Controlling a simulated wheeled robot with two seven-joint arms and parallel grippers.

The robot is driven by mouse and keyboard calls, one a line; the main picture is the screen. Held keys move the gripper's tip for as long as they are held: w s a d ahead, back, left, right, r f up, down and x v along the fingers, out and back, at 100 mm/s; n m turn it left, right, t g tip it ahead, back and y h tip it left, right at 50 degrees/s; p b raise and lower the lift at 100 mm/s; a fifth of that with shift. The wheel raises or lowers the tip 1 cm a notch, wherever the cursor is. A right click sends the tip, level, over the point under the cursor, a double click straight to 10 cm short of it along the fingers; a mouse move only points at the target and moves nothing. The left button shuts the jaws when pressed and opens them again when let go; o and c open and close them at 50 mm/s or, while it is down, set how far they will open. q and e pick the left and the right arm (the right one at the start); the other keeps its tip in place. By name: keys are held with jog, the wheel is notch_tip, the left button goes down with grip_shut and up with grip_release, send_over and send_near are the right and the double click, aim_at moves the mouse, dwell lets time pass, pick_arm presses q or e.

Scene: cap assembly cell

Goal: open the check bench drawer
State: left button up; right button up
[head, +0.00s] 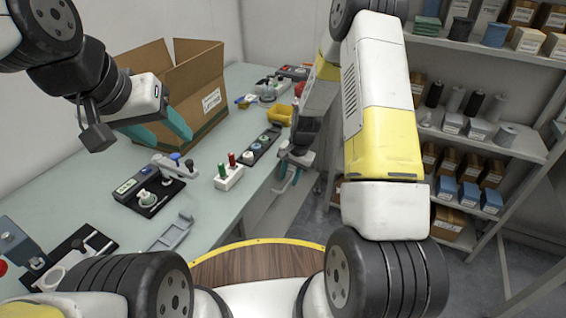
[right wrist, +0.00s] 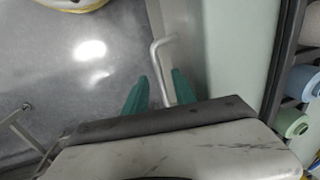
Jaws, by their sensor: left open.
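The check bench (head: 215,150) runs along the left in the head view, with a pale green top. A pale bent bar handle (right wrist: 161,62) stands out from a grey front panel (right wrist: 185,35) in the right wrist view. My right gripper (right wrist: 160,88) is open, with a teal finger on each side of the handle and visible gaps. I cannot tell how far the drawer is out. My left gripper (head: 172,138) is open and empty above the bench.
An open cardboard box (head: 190,90) stands on the bench behind my left gripper. A stocked shelf rack (head: 480,140) stands at the right. Grey floor is clear between them.

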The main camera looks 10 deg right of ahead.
jog(key=shift+w+a+f, duration=0.1)
jog(key=shift+f, duration=0.6)
grip_shut()
dwell(1.0)
